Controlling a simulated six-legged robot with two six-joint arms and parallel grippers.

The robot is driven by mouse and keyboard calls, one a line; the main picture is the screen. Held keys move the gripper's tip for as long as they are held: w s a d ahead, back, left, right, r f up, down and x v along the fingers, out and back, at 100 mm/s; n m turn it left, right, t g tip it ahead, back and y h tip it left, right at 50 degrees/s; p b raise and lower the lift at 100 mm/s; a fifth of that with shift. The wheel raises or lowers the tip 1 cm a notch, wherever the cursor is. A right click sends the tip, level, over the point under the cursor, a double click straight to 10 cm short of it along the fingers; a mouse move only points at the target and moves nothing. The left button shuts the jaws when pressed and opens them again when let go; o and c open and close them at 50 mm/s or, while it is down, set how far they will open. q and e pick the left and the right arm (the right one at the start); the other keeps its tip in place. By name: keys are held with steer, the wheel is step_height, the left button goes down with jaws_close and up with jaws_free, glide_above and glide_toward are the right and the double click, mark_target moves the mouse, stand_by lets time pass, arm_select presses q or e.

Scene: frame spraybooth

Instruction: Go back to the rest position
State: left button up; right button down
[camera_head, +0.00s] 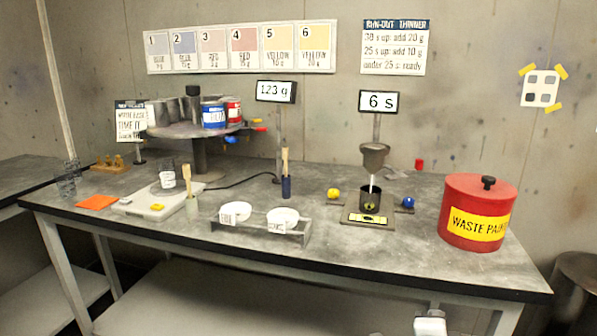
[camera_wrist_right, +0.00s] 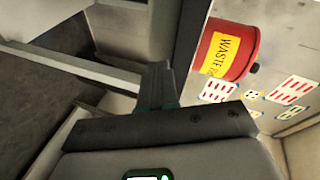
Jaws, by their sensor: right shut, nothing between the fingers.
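My right gripper (camera_head: 430,323) shows as a small white part at the bottom edge of the head view, in front of and below the table's front edge. In the right wrist view its dark fingers (camera_wrist_right: 156,88) are together, with nothing between them. It is apart from everything on the table (camera_head: 330,262). My left gripper is in neither view.
A red waste paint can (camera_head: 478,208) stands at the table's right end; it also shows in the right wrist view (camera_wrist_right: 228,50). A viscosity cup (camera_head: 374,155), a white scale (camera_head: 158,203), a cup rack (camera_head: 262,230) and a paint carousel (camera_head: 190,131) stand on the table. A lower shelf (camera_head: 230,300) lies beneath.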

step_height(320, 180, down, 13)
steer(key=s+n+g+y, duration=0.1)
steer(key=n+g+y, duration=0.1)
steer(key=n, duration=0.1)
steer(key=s+a+f+n+g+y, duration=0.35)
steer(key=s+f, duration=0.25)
steer(key=f, duration=0.4)
steer(key=s+a+f+n+g+y, duration=0.2)
steer(key=s+a+f+n, duration=0.15)
steer(key=s+f, duration=0.55)
steer(key=s+a+f+n+g+y, duration=0.45)
steer(key=s+a+n, duration=0.3)
steer(key=s, duration=0.25)
step_height(320, 180, up, 17)
steer(key=p, duration=1.6)
steer(key=shift+w+d+n+g+h+p, duration=0.25)
steer(key=shift+d+n+g+h+p, duration=0.05)
steer(key=shift+n+h+p, duration=0.1)
steer(key=shift+f, duration=0.1)
stand_by(1.4)
